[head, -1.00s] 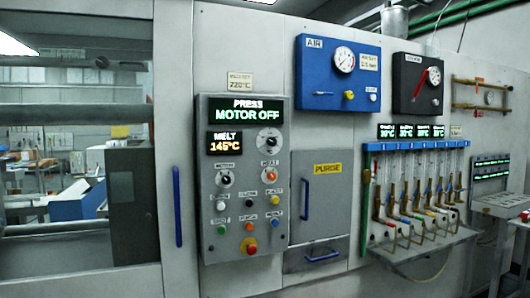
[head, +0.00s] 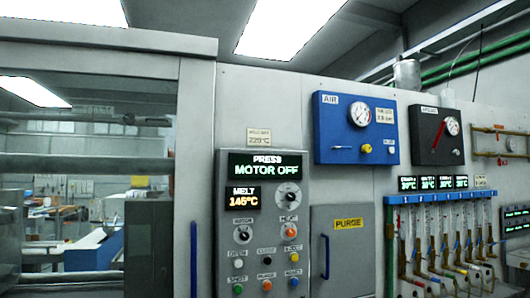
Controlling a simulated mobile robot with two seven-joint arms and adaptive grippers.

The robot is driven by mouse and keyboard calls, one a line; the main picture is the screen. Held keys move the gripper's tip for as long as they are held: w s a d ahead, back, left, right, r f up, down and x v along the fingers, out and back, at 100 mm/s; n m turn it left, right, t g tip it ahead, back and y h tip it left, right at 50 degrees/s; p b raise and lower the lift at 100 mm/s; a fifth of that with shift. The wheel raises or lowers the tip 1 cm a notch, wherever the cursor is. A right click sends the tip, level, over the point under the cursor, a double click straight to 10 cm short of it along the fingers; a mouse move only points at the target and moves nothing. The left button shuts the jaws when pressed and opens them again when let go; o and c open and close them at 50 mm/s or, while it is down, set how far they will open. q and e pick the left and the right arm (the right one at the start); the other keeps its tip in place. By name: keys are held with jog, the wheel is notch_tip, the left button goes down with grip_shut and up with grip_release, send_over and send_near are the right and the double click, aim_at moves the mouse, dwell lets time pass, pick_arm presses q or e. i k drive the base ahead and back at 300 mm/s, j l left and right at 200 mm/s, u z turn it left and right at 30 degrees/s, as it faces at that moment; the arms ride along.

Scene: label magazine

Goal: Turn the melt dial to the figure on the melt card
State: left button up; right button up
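The grey press panel (head: 228,225) is on the machine front at centre. Its green display (head: 265,165) reads PRESS, MOTOR OFF. Its amber display (head: 244,198) reads MELT 145°C. A round dial with a dark knob (head: 289,198) sits right of the amber display; its scale is too small to read. A small cream card (head: 259,137) above the panel shows a figure that looks like 220°C, its last digit unclear. Neither of my grippers is in view.
Below the dial are a MOTOR knob (head: 243,234), a HEAT knob (head: 289,235) and several coloured buttons. A PURGE door (head: 340,265) with a blue handle (head: 325,257) is to the right. A blue AIR box (head: 333,145) and a tube rack (head: 440,198) stand further right.

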aim_at(290, 197)
jog(key=i+l, duration=0.2)
jog(key=l, duration=0.15)
jog(key=i+l, duration=0.2)
jog(key=l, duration=0.15)
jog(key=i+l+u, duration=0.1)
jog(key=l, duration=0.25)
jog(key=i+l, duration=0.25)
jog(key=l+u, duration=0.05)
jog(key=l, duration=0.05)
